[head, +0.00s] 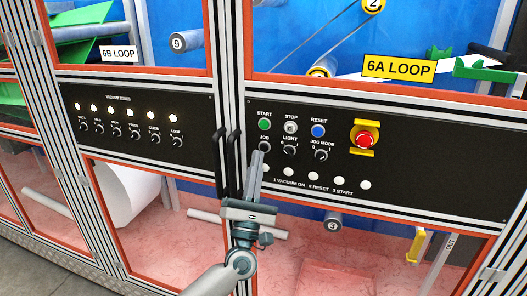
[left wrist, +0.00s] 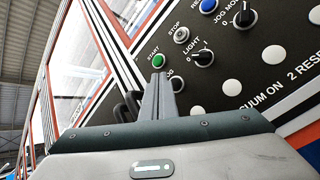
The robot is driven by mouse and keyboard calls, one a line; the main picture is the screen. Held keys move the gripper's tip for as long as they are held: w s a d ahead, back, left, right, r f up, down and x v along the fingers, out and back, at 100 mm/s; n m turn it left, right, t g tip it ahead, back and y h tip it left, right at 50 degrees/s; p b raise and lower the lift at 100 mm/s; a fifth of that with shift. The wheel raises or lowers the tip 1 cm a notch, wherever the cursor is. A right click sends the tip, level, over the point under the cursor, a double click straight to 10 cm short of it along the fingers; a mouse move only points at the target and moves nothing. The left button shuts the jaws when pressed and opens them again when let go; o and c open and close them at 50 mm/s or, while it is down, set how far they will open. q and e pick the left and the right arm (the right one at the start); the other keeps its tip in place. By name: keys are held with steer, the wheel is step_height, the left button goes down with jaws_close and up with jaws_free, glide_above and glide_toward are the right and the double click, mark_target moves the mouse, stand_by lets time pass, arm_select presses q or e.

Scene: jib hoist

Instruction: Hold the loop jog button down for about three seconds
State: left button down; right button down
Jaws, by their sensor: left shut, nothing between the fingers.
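The dark round jog button (head: 264,146) sits under the JOG label on the black 6A LOOP panel, below the green START button (head: 264,124). My left gripper (head: 258,158) is shut and empty, its fingers pointing up at the panel. Its tips overlap the lower part of the jog button in the head view. In the left wrist view the closed fingertips (left wrist: 159,80) lie just left of the jog button (left wrist: 178,84), which they partly hide. I cannot tell whether the tips touch it or whether it is pressed. My right gripper is not in view.
Close by are the grey STOP button (head: 291,127), blue RESET button (head: 318,131), LIGHT knob (head: 289,149), JOG MODE knob (head: 320,154) and red emergency stop (head: 365,138). Black door handles (head: 228,163) stand out just left of my gripper. White round buttons line the panel's lower edge.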

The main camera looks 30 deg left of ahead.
arm_select(q)
steer(key=shift+w+a, duration=0.15)
steer(key=shift+w, duration=0.4)
steer(key=shift+w, duration=0.2)
stand_by(1.7)
steer(key=shift+w+a+b, duration=0.1)
steer(key=shift+w+b, duration=0.15)
steer(key=shift+b, duration=0.05)
steer(key=shift+w+a, duration=0.1)
steer(key=shift+w, duration=0.3)
stand_by(0.9)
steer(key=shift+s, duration=0.25)
stand_by(2.5)
steer(key=shift+s+d, duration=0.2)
steer(key=shift+s, duration=0.4)
steer(key=shift+s+d+p, duration=0.15)
steer(key=shift+s+d, duration=0.05)
steer(key=shift+s, duration=0.6)
steer(key=shift+s+d+p, duration=0.1)
steer(key=shift+s+d, duration=0.1)
steer(key=shift+s, duration=0.65)
steer(key=shift+s+d+p, duration=0.15)
steer(key=shift+s+d, duration=0.05)
steer(key=shift+s, duration=0.6)
